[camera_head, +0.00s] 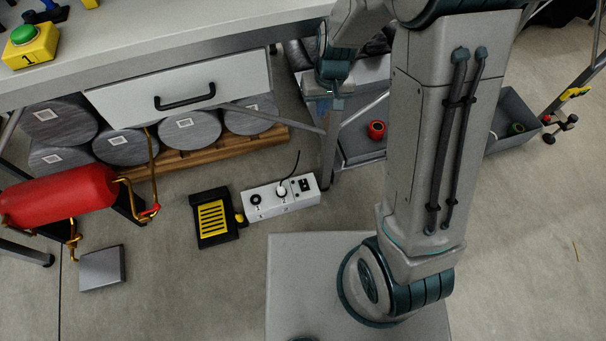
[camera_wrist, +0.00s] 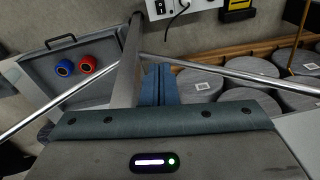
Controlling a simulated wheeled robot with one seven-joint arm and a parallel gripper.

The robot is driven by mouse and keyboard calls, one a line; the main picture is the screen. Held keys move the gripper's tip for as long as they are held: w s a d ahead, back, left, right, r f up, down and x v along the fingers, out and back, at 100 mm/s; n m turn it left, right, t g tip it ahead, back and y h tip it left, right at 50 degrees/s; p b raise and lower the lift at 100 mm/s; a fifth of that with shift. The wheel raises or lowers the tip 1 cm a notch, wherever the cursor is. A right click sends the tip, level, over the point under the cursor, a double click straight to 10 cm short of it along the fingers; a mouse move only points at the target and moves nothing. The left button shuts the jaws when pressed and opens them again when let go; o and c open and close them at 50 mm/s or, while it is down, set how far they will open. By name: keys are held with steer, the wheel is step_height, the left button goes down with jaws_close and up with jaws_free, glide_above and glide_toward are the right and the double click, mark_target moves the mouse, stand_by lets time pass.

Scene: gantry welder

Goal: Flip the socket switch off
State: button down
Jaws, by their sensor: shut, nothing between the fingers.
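My gripper (camera_head: 337,104) is in front of the workbench, apart from the socket box. In the wrist view its blue fingers (camera_wrist: 160,70) are together and empty, below the switch in the picture.
A workbench with a drawer (camera_head: 185,93) overhangs the area. A black-and-yellow pedal (camera_head: 212,218) sits left of the socket box. Several grey cylinders (camera_head: 128,147) lie behind on a wooden pallet. A red tank (camera_head: 60,195) is at left. A bench leg (camera_head: 328,160) stands near the switch end.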

steer(key=n+g+h+b, duration=0.1)
steer(key=b, duration=0.9)
glide_above(303, 182)
step_height(303, 182, down, 29)
steer(key=shift+w, duration=0.1)
steer(key=shift+f, duration=0.1)
step_height(303, 182, down, 14)
steer(key=b, duration=0.6)
